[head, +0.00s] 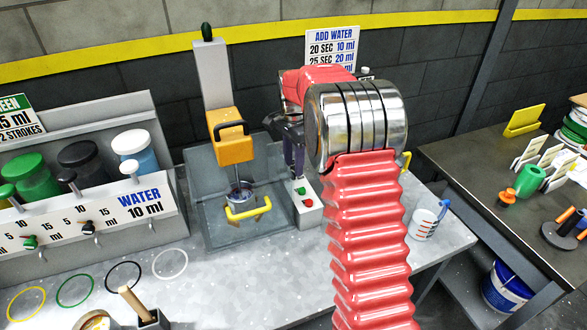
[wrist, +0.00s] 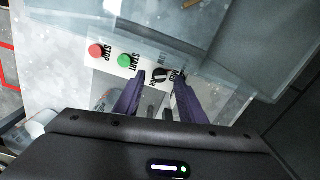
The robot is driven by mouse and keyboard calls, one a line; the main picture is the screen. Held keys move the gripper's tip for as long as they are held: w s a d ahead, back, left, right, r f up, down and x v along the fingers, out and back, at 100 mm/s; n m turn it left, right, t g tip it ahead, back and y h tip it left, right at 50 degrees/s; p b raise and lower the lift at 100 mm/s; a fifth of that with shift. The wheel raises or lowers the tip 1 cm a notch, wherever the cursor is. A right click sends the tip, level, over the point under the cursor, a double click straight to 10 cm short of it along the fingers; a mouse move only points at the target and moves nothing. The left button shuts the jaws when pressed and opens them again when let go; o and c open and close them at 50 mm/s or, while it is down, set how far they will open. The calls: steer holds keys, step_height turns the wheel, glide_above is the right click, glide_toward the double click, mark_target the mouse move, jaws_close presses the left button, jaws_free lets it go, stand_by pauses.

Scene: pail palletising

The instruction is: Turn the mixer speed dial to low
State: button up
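The mixer (head: 236,150) has an orange head on a grey column, above a metal cup (head: 240,194) with a yellow handle. Its control box (head: 309,215) stands at the right, with a green and a red button. In the wrist view, the black speed dial (wrist: 161,75) sits past the green START button (wrist: 125,60) and red STOP button (wrist: 96,51). My gripper (wrist: 159,76) has its purple fingertips apart, one on each side of the dial; contact cannot be told. In the head view my gripper (head: 294,165) is above the box and the dial is hidden. The dial's setting is unreadable.
A clear guard (head: 215,190) surrounds the mixer's cup. Left is a dispenser rack (head: 80,215) with several jars. A measuring cup (head: 424,224) stands right of my arm. The front worktop (head: 220,280) has free room beside several colored rings.

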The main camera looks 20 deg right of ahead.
steer(key=shift+f, duration=1.25)
steer(key=shift+c, duration=0.2)
jaws_close()
